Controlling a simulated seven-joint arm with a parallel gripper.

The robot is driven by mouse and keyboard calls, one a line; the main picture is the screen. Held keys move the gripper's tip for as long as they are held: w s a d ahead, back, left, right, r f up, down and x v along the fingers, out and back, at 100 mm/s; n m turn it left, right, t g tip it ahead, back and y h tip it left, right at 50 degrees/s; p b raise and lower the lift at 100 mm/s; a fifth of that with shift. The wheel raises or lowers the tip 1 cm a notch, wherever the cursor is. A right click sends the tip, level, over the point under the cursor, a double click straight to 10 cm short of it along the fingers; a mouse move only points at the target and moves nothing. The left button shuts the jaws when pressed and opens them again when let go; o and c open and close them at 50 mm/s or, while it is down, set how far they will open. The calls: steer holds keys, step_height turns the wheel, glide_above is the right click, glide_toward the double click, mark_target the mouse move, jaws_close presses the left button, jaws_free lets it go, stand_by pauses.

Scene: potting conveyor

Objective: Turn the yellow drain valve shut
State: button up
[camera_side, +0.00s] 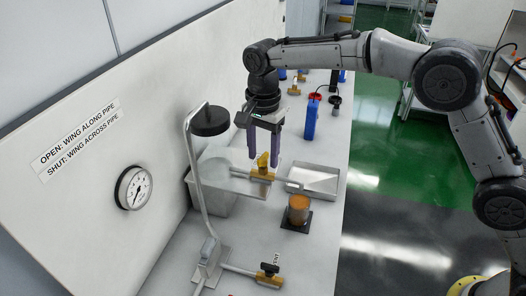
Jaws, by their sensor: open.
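The yellow drain valve (263,160) has a small yellow wing on top of a brass body, set in a pale pipe above the bench. The wing is too small for me to tell whether it lies along or across the pipe. My gripper (262,149) points down with its two purple fingers apart, one on each side of the wing. The fingers look close to the wing, but I cannot tell whether they touch it. A wall sign (79,141) reads "OPEN: WING ALONG PIPE, SHUT: WING ACROSS PIPE".
A grey bin (222,207), a metal tray (325,183), an amber jar (298,211) and a blue bottle (310,122) are nearby. A black-handled valve (268,271) sits in front. A gauge (134,188) is on the wall.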

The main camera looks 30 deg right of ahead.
mark_target(263, 156)
jaws_close()
stand_by(0.3)
steer(key=shift+n, duration=1.5)
jaws_free()
step_height(263, 156, up, 14)
